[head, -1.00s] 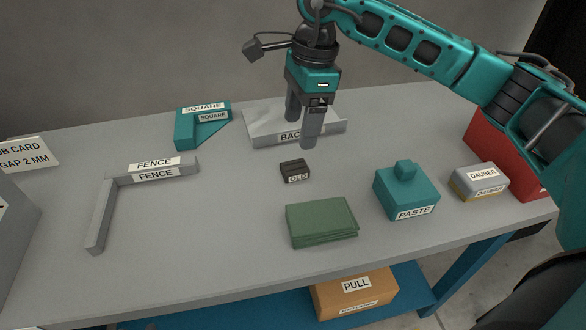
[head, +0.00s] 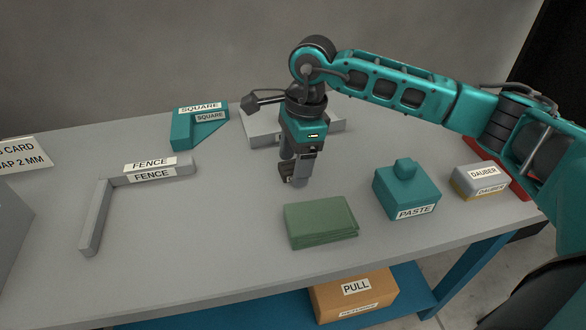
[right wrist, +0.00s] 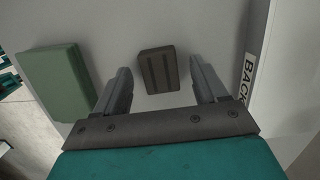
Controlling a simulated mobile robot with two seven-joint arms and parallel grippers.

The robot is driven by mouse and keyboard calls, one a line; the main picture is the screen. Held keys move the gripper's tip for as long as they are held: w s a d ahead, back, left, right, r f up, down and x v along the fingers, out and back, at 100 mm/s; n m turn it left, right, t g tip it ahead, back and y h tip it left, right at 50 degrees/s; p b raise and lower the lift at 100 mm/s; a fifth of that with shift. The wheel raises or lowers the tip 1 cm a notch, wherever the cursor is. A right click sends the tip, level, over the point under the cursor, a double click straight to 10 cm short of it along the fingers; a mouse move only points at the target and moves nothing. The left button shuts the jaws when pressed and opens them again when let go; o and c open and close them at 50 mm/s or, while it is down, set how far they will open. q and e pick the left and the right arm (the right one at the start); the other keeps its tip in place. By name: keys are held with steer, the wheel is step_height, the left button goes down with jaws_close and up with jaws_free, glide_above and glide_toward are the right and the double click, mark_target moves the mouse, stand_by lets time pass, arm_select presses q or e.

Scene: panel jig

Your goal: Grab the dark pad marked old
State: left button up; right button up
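The dark pad (right wrist: 158,70) lies on the grey table. In the right wrist view it sits between and just ahead of the two fingers, touching neither. My right gripper (right wrist: 164,82) is open, one finger to each side of the pad. In the head view the right gripper (head: 294,182) is low over the pad's spot. It covers most of the pad, and only a dark sliver (head: 288,180) shows; the label is hidden. My left gripper is not in view.
A folded green cloth (head: 320,222) lies just in front of the gripper. The teal paste pot (head: 405,190) and dauber (head: 481,180) stand to the right. The grey fence (head: 150,175) and teal square (head: 200,128) are left. A grey block (head: 262,125) is behind.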

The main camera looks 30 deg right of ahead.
steer(key=c, duration=1)
steer(key=shift+c, duration=0.4)
steer(key=shift+r, duration=0.2)
